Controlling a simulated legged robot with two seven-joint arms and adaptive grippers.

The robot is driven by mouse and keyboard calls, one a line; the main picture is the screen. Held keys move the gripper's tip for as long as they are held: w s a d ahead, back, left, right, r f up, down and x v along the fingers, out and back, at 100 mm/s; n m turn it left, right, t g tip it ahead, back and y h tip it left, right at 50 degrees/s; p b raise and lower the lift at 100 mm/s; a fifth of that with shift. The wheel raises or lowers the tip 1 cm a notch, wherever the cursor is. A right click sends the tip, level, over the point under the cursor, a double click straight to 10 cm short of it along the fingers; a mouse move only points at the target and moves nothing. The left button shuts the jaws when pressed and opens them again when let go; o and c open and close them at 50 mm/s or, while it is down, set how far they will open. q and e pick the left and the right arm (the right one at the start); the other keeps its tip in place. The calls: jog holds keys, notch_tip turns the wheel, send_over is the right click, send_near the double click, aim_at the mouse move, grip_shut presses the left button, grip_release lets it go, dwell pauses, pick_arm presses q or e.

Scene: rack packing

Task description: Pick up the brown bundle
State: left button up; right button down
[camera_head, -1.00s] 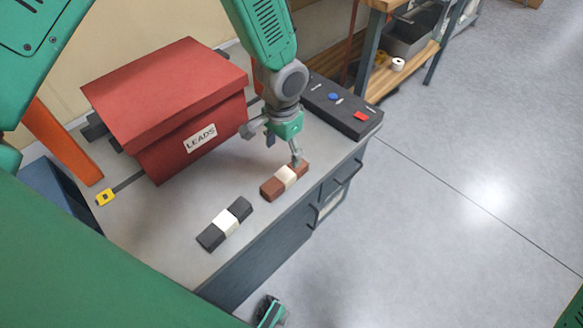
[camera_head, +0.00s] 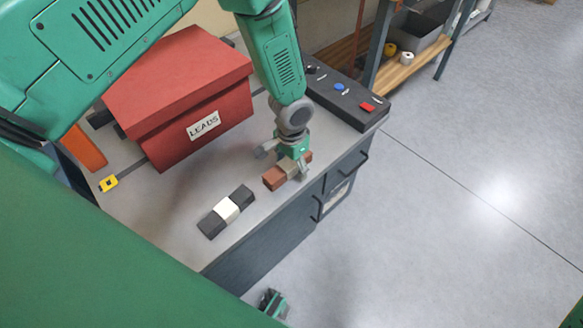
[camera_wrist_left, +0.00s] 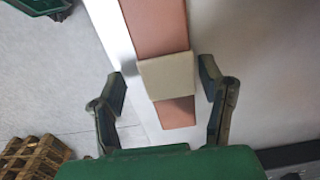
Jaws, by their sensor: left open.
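The brown bundle (camera_head: 274,179) lies on the grey bench top near its front edge, with a pale band around its middle. My left gripper (camera_head: 286,165) is open above it and hides part of it in the head view. In the left wrist view the bundle (camera_wrist_left: 155,28) runs between the two open fingers (camera_wrist_left: 162,90), with the pale band level with the fingertips and gaps on both sides. My right gripper (camera_head: 270,302) shows only in part at the bottom of the head view, low beside the bench; its jaws are unclear.
A black bundle with a white band (camera_head: 227,211) lies to the left on the bench. A red box labelled LEADS (camera_head: 180,95) stands behind. A dark control box with buttons (camera_head: 345,100) sits at the right end. A yellow tape measure (camera_head: 108,183) lies at the left.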

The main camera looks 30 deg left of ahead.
pick_arm(q)
jog(key=shift+a+f, duration=0.15)
jog(key=shift+a, duration=0.55)
jog(key=c, duration=1.4)
